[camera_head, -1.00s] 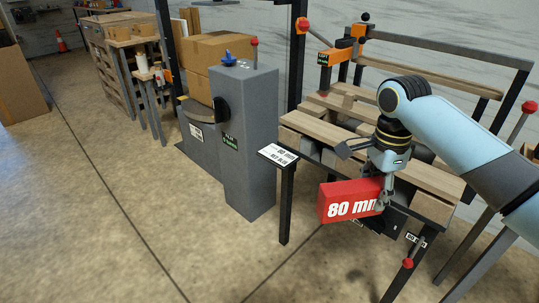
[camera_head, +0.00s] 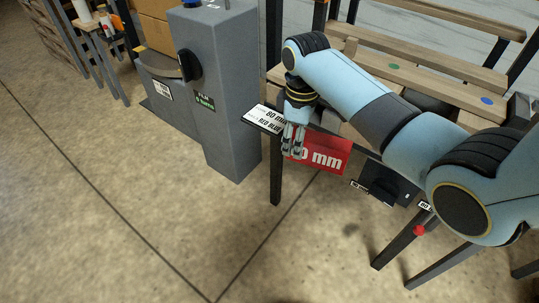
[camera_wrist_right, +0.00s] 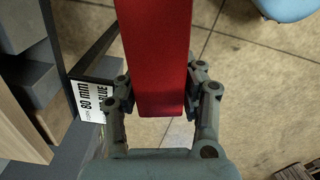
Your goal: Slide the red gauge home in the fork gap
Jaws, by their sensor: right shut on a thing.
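The red gauge (camera_head: 325,158), a red block with "80 mm" in white on its side, is held in my right gripper (camera_head: 293,143) in front of the wooden slat table. The right wrist view shows the red block (camera_wrist_right: 158,45) between both fingers of the right gripper (camera_wrist_right: 157,88), one finger on each side. A black bracket (camera_head: 384,184) stands at the table's front, right of the gauge and apart from it. I cannot make out the fork gap in it. My left gripper is not in view.
A small sign (camera_head: 264,119) on a black post is close to the gripper's left. A grey pillar (camera_head: 222,100) stands further left. A red-knobbed handle (camera_head: 419,230) is at the right front. The concrete floor (camera_head: 130,190) in front is clear.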

